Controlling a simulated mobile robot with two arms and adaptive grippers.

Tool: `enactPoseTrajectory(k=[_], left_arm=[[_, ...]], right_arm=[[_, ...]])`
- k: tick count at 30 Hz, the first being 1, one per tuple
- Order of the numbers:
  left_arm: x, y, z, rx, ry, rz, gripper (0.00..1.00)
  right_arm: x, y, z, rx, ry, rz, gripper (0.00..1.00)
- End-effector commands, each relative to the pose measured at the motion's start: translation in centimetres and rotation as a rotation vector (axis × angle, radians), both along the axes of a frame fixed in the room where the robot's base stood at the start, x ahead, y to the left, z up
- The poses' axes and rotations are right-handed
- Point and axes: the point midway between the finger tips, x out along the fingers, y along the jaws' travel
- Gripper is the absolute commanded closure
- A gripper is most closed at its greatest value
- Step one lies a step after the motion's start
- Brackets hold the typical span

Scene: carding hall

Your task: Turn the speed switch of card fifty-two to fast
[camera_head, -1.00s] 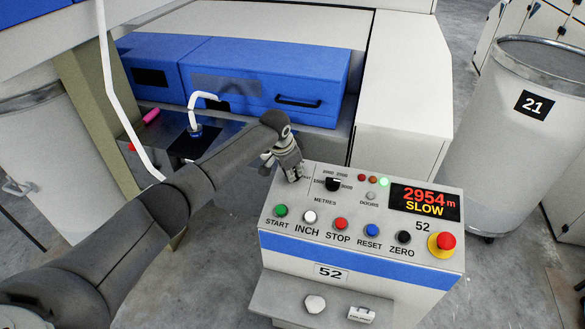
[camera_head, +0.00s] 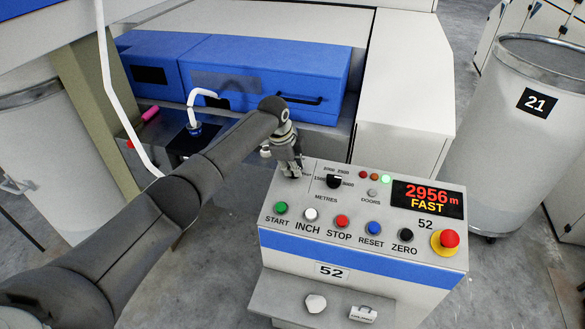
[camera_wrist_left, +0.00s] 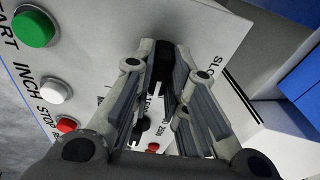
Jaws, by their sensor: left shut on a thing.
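The control panel of card 52 (camera_head: 315,226) stands at the lower middle of the head view. Its display (camera_head: 428,197) reads 2956 m in red and FAST in yellow. My left gripper (camera_head: 291,172) is at the panel's upper left corner and hides the speed switch in the head view. In the left wrist view the gripper (camera_wrist_left: 165,95) is shut on the black switch knob (camera_wrist_left: 162,65), with part of the word SLOW beside it. The knob's exact angle is hard to tell. My right gripper is not in view.
The metres dial (camera_head: 334,181) sits just right of my gripper. A row of buttons, including the red stop button (camera_head: 342,221), and a red emergency button (camera_head: 449,239) lie nearby. A can marked 21 (camera_head: 500,150) stands right. Blue covers (camera_head: 265,75) are behind.

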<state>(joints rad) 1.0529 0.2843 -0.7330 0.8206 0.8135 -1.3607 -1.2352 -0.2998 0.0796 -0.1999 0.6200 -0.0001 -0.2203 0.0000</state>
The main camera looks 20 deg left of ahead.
Motion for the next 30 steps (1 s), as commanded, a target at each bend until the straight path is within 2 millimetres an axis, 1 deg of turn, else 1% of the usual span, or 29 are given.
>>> enactPoseTrajectory(k=[7, 21, 22, 24, 26, 30], left_arm=[[-0.05, -0.12, -0.13, 0.015, 0.002, -0.060, 1.00], [-0.08, -0.14, -0.14, 0.018, 0.003, -0.072, 1.00], [-0.08, -0.14, -0.14, 0.018, 0.003, -0.072, 0.82], [-0.09, -0.15, -0.14, 0.017, 0.003, -0.071, 0.73], [-0.08, -0.14, -0.14, 0.017, 0.002, -0.071, 0.65], [-0.05, -0.11, -0.09, 0.017, 0.002, -0.070, 0.64]], right_arm=[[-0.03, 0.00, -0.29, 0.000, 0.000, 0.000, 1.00], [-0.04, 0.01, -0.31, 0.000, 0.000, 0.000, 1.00], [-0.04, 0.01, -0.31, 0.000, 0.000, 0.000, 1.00], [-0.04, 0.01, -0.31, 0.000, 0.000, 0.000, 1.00], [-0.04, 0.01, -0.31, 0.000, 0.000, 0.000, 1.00], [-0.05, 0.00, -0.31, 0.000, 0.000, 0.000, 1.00]])
